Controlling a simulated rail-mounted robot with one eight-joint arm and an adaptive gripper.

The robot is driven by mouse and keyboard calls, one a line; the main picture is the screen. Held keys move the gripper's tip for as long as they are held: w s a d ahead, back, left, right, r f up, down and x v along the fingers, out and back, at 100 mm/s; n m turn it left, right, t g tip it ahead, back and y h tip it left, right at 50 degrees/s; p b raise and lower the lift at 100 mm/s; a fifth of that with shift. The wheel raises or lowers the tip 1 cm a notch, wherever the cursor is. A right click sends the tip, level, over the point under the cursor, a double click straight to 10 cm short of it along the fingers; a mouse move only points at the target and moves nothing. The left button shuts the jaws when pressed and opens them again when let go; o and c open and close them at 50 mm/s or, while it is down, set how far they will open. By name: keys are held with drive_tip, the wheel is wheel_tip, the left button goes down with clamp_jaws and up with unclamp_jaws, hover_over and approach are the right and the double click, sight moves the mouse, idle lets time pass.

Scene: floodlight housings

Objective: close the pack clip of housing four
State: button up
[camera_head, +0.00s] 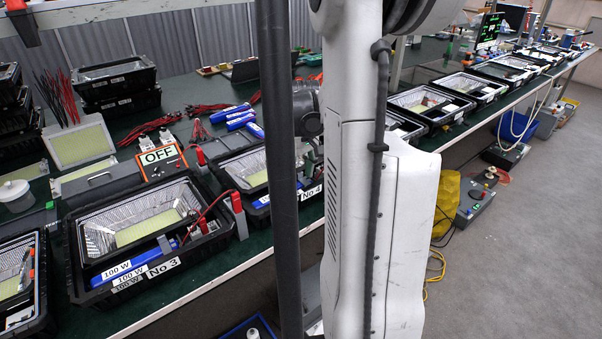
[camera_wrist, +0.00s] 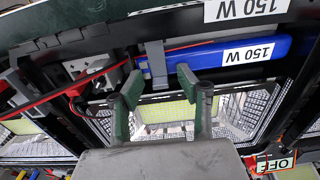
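Housing four, marked by a "No 4" label (camera_head: 311,192), is a black floodlight housing (camera_head: 228,165) partly hidden behind my arm in the head view. In the wrist view its reflector (camera_wrist: 240,112) lies below a blue pack (camera_wrist: 225,55) labelled 150 W. A grey pack clip (camera_wrist: 156,62) crosses the pack near its left end; I cannot tell whether it is latched. My gripper (camera_wrist: 158,76) is open, with its green-lined fingers apart over the housing. The clip appears between the fingertips; contact cannot be told. The head view shows only a little of the gripper's area.
Housing three (camera_head: 75,250) stands to the left, with an OFF sign (camera_head: 158,155) behind it. A red and black cable (camera_wrist: 60,92) runs beside the clip in the wrist view. More housings (camera_head: 430,105) line the bench to the right. Loose blue packs (camera_head: 232,113) lie behind.

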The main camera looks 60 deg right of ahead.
sight(302, 179)
wheel_tip(302, 179, up, 12)
drive_tip(key=shift+s, duration=0.2)
idle(0.5)
drive_tip(key=shift+a, duration=0.1)
idle(0.4)
